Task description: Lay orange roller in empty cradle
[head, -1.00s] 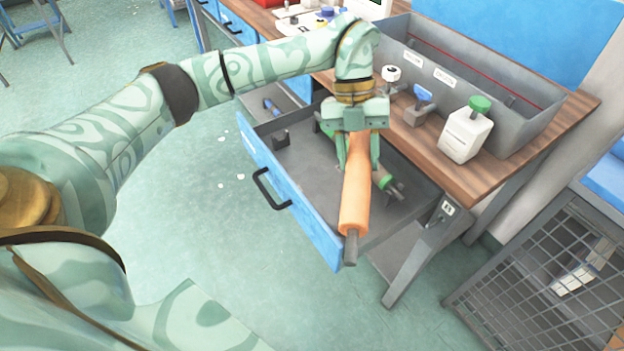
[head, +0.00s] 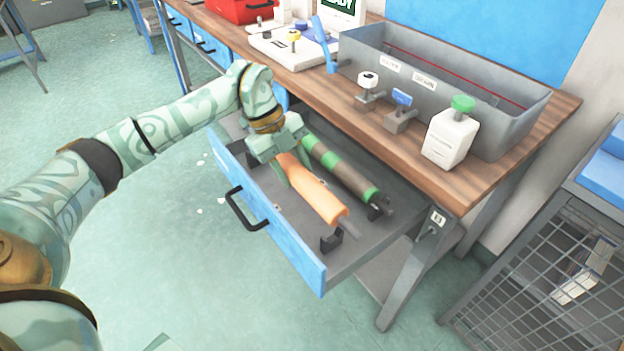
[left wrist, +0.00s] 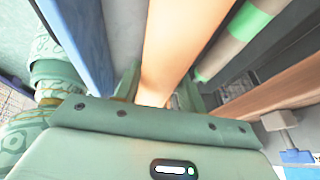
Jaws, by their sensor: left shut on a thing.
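The orange roller (head: 316,193) is in the open drawer (head: 268,224), held by my left gripper (head: 286,166) near its far left end. My left gripper is shut on it. In the left wrist view the orange roller (left wrist: 180,45) runs away between the fingers. Its near end with a grey shaft is close above a black cradle bracket (head: 331,240); I cannot tell whether it touches. The other end is hidden by the gripper. A green-and-grey banded roller (head: 340,168) lies beside it, its end at another black bracket (head: 377,210). My right gripper is not in view.
The drawer's blue front (head: 300,262) with a black handle (head: 243,210) faces the open floor. The wooden bench (head: 440,182) stands behind, with a white bottle (head: 450,138), small clamps and a grey bin (head: 520,117). A mesh cage (head: 545,270) is at right.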

